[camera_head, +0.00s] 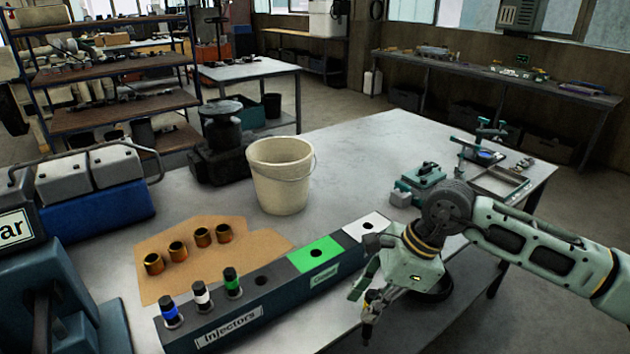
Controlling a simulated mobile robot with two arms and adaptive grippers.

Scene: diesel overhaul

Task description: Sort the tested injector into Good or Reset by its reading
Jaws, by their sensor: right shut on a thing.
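A dark rack labelled "Injectors" (228,329) runs across the table front. Three injectors stand in its holes at the left: one with a blue band (170,311), one with a white band (201,295) and one with a green band (232,281). A bare hole follows. The green section (315,254) has a dark hole and a small green label, too blurred to read surely. The white section (367,227) also has a hole. My right gripper (373,298), in front of the rack's right end, is shut on a small dark injector (367,329), pointing down. My left gripper is out of view.
A cream bucket (281,180) stands behind the rack. Several brass sleeves (178,250) stand on a cardboard sheet (152,287). A sign ending in "ar" (13,229) is cut off at left. A teal vise-like tool (424,183) sits behind my right arm.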

